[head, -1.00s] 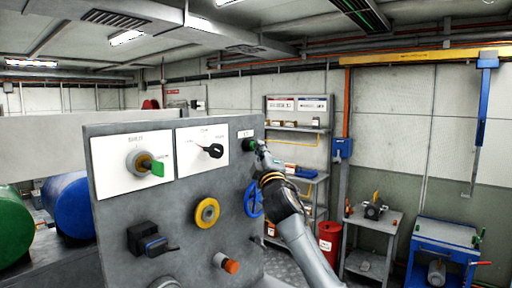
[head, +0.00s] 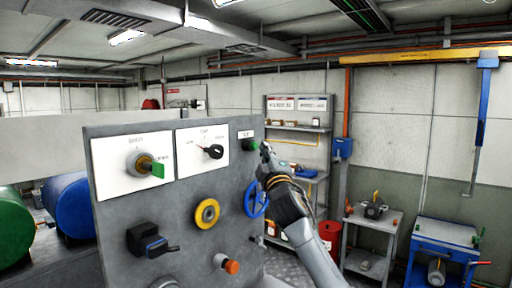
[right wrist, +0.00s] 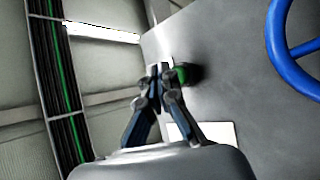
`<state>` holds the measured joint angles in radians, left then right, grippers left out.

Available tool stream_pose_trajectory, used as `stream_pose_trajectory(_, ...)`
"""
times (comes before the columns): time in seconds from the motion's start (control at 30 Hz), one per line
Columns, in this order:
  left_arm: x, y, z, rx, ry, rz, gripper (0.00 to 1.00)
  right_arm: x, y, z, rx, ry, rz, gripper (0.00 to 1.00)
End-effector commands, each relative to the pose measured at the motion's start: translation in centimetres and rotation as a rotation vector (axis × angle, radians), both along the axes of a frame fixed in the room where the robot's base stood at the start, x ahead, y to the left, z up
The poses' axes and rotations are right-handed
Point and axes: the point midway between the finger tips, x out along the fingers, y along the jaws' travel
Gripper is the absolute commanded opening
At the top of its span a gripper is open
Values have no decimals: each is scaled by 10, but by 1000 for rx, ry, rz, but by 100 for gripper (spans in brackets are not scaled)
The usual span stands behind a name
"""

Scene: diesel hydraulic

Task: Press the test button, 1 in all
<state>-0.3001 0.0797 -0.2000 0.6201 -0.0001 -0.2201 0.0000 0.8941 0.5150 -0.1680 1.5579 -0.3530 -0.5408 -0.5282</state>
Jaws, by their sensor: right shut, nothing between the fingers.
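The green test button (head: 250,145) is at the upper right of the grey control panel (head: 180,200), just under a small white label. It also shows in the right wrist view (right wrist: 186,74), partly behind the fingers. My right gripper (head: 265,148) is shut and empty at the panel's right edge, beside the button. In the right wrist view its fingertips (right wrist: 160,70) are close to the button's side; whether they touch it I cannot tell. My left gripper is not in view.
The panel also carries a green-handled key switch (head: 150,165), a black selector (head: 213,151), a yellow ring knob (head: 206,213), a blue handwheel (head: 256,199), a black lever (head: 150,241) and an orange-tipped knob (head: 230,265). Shelves (head: 300,128) and a blue workbench (head: 440,240) stand behind.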

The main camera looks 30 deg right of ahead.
Motion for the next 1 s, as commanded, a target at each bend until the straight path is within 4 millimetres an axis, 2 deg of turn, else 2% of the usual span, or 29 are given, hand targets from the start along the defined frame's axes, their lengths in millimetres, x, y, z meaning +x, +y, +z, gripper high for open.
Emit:
stream_pose_trajectory(0.17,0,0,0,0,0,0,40,-2,-1,0,-1,-1,-1,0)
stream_pose_trajectory(0.63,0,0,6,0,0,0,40,-41,-18,0,-1,0,0,0)
stream_pose_trajectory(1.0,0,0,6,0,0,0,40,-46,-19,0,0,0,0,0)
